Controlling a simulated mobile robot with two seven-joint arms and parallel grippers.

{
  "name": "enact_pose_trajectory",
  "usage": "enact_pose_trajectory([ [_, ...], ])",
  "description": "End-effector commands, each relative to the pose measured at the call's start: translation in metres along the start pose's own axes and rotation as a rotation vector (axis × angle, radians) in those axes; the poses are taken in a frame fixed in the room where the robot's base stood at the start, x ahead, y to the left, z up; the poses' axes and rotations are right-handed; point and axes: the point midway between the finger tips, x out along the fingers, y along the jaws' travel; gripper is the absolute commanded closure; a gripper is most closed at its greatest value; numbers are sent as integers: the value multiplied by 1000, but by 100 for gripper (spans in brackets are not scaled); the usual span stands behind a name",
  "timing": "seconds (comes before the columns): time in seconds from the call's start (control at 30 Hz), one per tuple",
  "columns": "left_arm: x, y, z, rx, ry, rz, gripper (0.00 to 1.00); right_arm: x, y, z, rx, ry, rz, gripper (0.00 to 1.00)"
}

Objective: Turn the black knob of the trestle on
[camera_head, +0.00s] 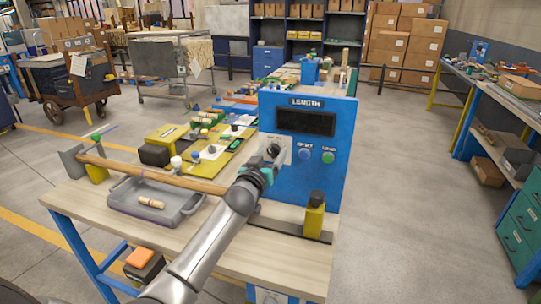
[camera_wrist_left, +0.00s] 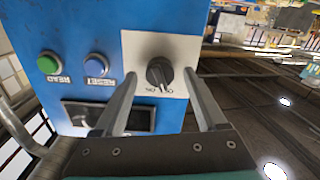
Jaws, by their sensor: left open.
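The black knob (camera_wrist_left: 160,73) sits on a white plate (camera_wrist_left: 146,50) on the front of the blue box (camera_head: 305,176). In the wrist view its small label is upside down, and I cannot read the setting surely. In the head view the knob (camera_head: 273,151) is partly covered by my gripper. My left gripper (camera_head: 266,166) is open in front of the plate. In the wrist view its two fingers (camera_wrist_left: 160,78) stand on either side of the knob, with gaps showing; I cannot tell whether the tips reach it. My right gripper is not in view.
On the box are a dark LENGTH display (camera_head: 306,122), a blue button (camera_head: 305,154) and a green button (camera_head: 328,157). A wooden rod (camera_head: 150,172) and a grey tray (camera_head: 187,207) lie left of my arm. A yellow block (camera_head: 314,219) stands before the box.

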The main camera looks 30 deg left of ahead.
Motion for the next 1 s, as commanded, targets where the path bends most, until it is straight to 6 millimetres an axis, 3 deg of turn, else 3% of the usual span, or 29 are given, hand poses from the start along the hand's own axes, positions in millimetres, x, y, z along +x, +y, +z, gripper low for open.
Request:
enact_pose_trajectory([
  [0.2, 0, 0, 0, 0, 0, 0, 27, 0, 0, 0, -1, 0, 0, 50],
  [0.83, 0, 0, 0, 0, 0, 0, 98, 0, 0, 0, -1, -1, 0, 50],
  [1.0, 0, 0, 0, 0, -1, 0, 100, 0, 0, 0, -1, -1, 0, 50],
])
